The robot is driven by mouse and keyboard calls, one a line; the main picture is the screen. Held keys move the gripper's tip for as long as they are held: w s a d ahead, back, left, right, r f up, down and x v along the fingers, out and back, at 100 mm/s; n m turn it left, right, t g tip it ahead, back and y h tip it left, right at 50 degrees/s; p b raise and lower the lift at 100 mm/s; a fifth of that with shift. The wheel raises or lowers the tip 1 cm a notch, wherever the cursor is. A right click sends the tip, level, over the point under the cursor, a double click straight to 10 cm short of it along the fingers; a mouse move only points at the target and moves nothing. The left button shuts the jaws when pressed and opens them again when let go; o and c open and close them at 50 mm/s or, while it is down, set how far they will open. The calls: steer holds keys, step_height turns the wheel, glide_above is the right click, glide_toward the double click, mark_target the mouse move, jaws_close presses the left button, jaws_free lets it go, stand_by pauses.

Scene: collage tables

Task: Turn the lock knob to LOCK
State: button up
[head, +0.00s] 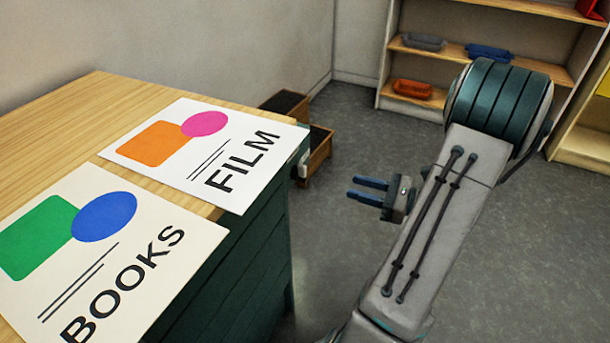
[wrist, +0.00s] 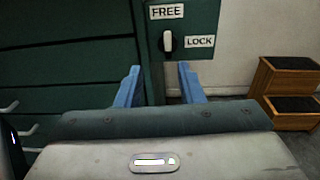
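The lock knob (wrist: 168,41) shows in the wrist view, dark with a pale front, on the green cabinet's end panel (wrist: 205,15). It stands upright, pointing up toward the FREE label (wrist: 166,11). The LOCK label (wrist: 200,41) is to its right. My gripper (wrist: 159,67) is open and empty. Its blue fingers are spread to either side below the knob in the picture, apart from it. In the head view my gripper (head: 352,187) is to the right of the cabinet (head: 245,265), fingers pointing left.
The wooden cabinet top (head: 60,120) carries a FILM sheet (head: 205,150) and a BOOKS sheet (head: 110,250). A wooden step stool (head: 318,150) stands behind the cabinet, also in the wrist view (wrist: 285,80). Shelves (head: 470,60) stand at the back. Floor around my arm is clear.

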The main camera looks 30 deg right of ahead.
mark_target(306, 169)
steer(key=shift+m+t, duration=0.3)
steer(key=x, duration=0.4)
steer(key=b+x, duration=0.1)
steer(key=x, duration=0.4)
steer(key=b+x, duration=0.1)
steer(key=x, duration=0.3)
steer(key=shift+w+d+f, duration=0.25)
steer(key=shift+w+f, duration=0.05)
steer(key=shift+w, duration=0.15)
jaws_close()
